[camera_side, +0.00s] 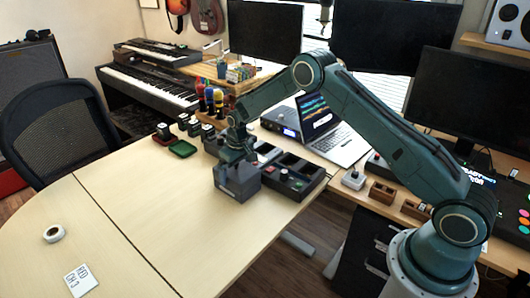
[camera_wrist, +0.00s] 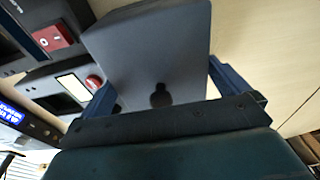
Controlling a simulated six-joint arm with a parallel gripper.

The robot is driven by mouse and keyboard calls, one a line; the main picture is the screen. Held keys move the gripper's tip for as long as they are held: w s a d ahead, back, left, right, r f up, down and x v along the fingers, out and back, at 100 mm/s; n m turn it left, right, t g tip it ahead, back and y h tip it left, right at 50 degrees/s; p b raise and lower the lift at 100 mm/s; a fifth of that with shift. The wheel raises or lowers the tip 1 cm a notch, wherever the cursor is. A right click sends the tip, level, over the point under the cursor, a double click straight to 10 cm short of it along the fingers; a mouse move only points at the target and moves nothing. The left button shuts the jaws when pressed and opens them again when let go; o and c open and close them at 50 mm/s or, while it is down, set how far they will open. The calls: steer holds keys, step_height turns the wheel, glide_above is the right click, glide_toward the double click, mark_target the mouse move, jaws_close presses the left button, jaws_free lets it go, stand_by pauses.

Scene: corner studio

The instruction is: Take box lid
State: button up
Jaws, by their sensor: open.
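A grey box (camera_side: 238,182) stands on the pale wooden table, near the table's edge by the black modules. In the wrist view the grey box (camera_wrist: 150,55) shows a smooth face with a dark keyhole-shaped mark. I cannot make out a lid separate from the box. My gripper (camera_side: 238,160) points down at the box's top from above. In the wrist view my gripper (camera_wrist: 162,88) has its blue fingers apart, one on each side of the box. I cannot tell whether the fingers touch it.
A black module (camera_side: 299,172) with a red button lies right beside the box. A small green tray (camera_side: 182,149) and an open laptop (camera_side: 330,125) are farther back. A tape roll (camera_side: 53,233) and a lettered card (camera_side: 81,280) lie at the left. The table's middle is clear.

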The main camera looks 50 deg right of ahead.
steer(key=shift+c, duration=0.4)
steer(key=c, duration=0.7)
steer(key=shift+o, duration=0.2)
steer(key=shift+r, duration=0.1)
step_height(320, 180, up, 20)
stand_by(0.3)
